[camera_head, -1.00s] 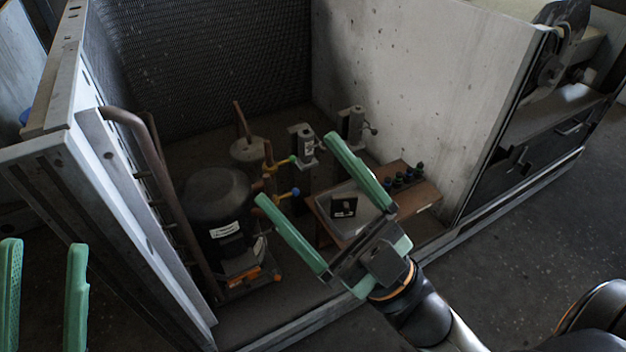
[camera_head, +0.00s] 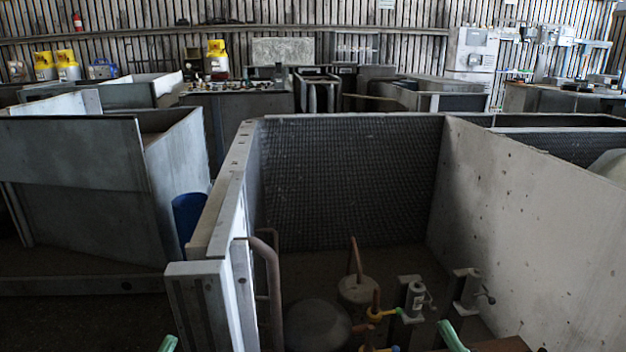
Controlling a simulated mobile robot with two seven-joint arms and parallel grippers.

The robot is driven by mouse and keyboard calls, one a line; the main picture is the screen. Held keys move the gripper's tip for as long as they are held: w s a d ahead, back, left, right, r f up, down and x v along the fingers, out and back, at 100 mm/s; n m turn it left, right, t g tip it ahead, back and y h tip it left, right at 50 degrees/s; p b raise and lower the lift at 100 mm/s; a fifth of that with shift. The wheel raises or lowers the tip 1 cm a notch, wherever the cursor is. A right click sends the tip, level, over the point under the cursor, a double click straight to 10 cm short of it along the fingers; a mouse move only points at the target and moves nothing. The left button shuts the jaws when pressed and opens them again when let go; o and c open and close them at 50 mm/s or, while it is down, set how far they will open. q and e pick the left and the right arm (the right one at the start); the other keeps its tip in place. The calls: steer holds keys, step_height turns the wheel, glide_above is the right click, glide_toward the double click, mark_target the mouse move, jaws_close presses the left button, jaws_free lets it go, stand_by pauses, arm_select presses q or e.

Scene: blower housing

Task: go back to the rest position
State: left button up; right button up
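The open metal housing (camera_head: 343,121) fills the lower middle and right of the view, with a dark mesh back wall and a pale, spotted right wall. Only a green fingertip of my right gripper (camera_head: 452,337) shows at the bottom edge, in front of the housing's interior. Only a green fingertip of my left gripper (camera_head: 168,344) shows at the bottom, left of the housing's left frame. The rest of both grippers is below the picture, so their opening is hidden. No held object shows at either tip.
Inside the housing are a dark round compressor (camera_head: 316,326), a smaller canister (camera_head: 358,290), copper pipes and valves (camera_head: 413,302). A blue bin (camera_head: 188,215) and another grey metal cabinet (camera_head: 80,155) stand at left. Workbenches and yellow-topped cylinders (camera_head: 217,58) line the back.

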arm_select(q)
steer(key=w+a+f+n+g+y+p, duration=0.25)
steer(key=f+n+g+y+p, duration=0.35)
steer(key=p, duration=0.7)
arm_select(e)
steer(key=w+d+f+m+g+h, duration=0.2)
steer(key=w+f+m+g+h, duration=0.1)
steer(key=f+m+g+h, duration=0.3)
arm_select(q)
steer(key=s+a+f+n+g+y+p, duration=0.1)
steer(key=s+f+g+y+p, duration=0.2)
steer(key=s+f+g+p, duration=0.3)
step_height(320, 180, down, 4)
steer(key=s+p, duration=0.2)
steer(key=p, duration=0.2)
steer(key=shift+s+g, duration=0.15)
steer(key=shift+g, duration=0.25)
arm_select(e)
steer(key=s+d+f+m+g+h, duration=0.1)
steer(key=s+f+g+h, duration=0.2)
steer(key=s+f+g, duration=0.3)
step_height(320, 180, down, 4)
steer(key=s, duration=0.2)
steer(key=shift+s+d+g, duration=0.4)
arm_select(q)
steer(key=shift+a, duration=0.1)
arm_select(e)
steer(key=shift+c, duration=0.2)
